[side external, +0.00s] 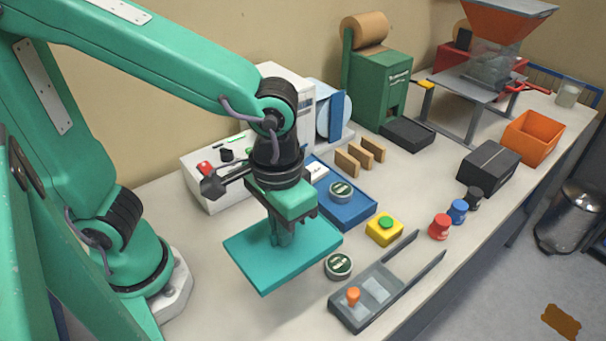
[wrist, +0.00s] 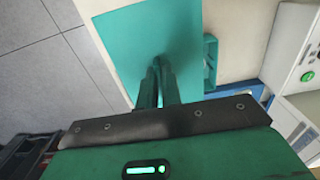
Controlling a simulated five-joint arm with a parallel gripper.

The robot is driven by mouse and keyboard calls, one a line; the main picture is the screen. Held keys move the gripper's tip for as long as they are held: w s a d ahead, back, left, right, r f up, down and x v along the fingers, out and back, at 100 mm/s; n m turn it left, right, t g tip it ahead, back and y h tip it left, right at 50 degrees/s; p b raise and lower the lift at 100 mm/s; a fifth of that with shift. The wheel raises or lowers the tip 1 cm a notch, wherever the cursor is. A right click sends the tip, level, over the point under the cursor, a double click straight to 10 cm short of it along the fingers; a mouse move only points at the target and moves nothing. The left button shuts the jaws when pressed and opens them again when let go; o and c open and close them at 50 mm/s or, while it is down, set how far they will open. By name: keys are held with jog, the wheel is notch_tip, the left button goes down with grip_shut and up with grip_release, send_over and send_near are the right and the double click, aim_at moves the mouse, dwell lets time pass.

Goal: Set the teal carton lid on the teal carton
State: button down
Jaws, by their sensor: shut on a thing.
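The teal carton lid (side external: 307,257) is a flat teal slab with a thin rim, held about level in the side external view. My gripper (side external: 281,238) is shut on the middle of its top. In the wrist view my gripper (wrist: 160,66) has its fingers closed together on the lid (wrist: 125,35), which fills the upper middle. A teal piece, seemingly the teal carton (wrist: 210,64), shows past the lid's right edge, lower down; the lid covers most of it. In the side view I cannot make out the carton. I cannot tell the gap between lid and carton.
A blue tray (side external: 362,213) with a round tin (side external: 341,190) lies behind the lid. Another tin (side external: 339,265), a yellow button box (side external: 384,229) and a grey fixture (side external: 345,318) are close on its right. A white machine (side external: 205,185) stands at the back left.

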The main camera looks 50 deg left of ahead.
jog(key=shift+w+a+f, duration=1.25)
jog(key=shift+w+f, duration=0.25)
jog(key=shift+f, duration=0.35)
jog(key=shift+w+a+f, duration=1.3)
jog(key=shift+w+f, duration=0.15)
jog(key=shift+f, duration=0.35)
jog(key=shift+w+a+f, duration=1.25)
jog(key=shift+w+f, duration=0.25)
jog(key=shift+f, duration=0.35)
jog(key=shift+f, duration=0.4)
jog(key=c, duration=1.6)
grip_release()
notch_tip(320, 180, up, 13)
jog(key=shift+f, duration=0.1)
